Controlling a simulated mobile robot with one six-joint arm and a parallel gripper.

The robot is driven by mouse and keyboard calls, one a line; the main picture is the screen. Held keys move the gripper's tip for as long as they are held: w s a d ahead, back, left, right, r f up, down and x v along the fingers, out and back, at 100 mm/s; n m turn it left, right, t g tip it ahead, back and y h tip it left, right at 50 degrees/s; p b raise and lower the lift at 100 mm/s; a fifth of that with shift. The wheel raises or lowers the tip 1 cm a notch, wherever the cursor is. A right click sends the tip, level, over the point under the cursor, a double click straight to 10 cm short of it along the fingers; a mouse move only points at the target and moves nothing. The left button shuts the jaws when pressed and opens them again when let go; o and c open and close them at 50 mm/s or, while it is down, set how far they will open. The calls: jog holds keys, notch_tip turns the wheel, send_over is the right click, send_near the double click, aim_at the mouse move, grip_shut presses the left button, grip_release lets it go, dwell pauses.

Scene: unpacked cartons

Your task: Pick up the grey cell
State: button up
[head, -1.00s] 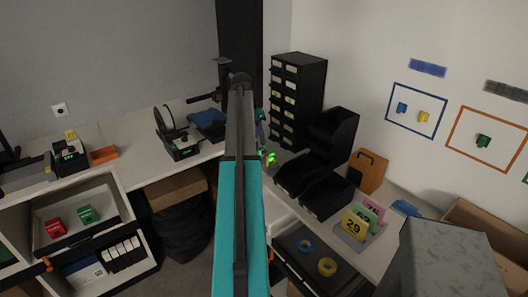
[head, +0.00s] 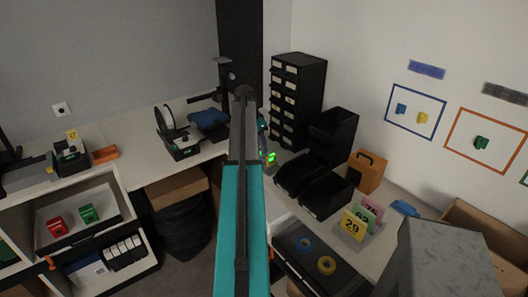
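I cannot make out a grey cell in the head view. My teal and dark arm runs up the middle of the picture and covers part of the bench behind it. A small part that looks like my wrist shows just right of the arm, above a bright green spot (head: 271,157) near the bench corner. My gripper's fingers cannot be made out there, nor whether they hold anything.
Black open bins (head: 326,195) and a black drawer tower (head: 297,100) stand right of the arm. An orange case (head: 367,171), yellow number card (head: 352,226) and tape rings (head: 326,265) are farther right. A spool device (head: 180,145) stands left.

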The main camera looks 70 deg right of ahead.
aim_at(262, 154)
jog(key=shift+p+x, duration=0.65)
jog(key=shift+x, duration=1.1)
grip_shut()
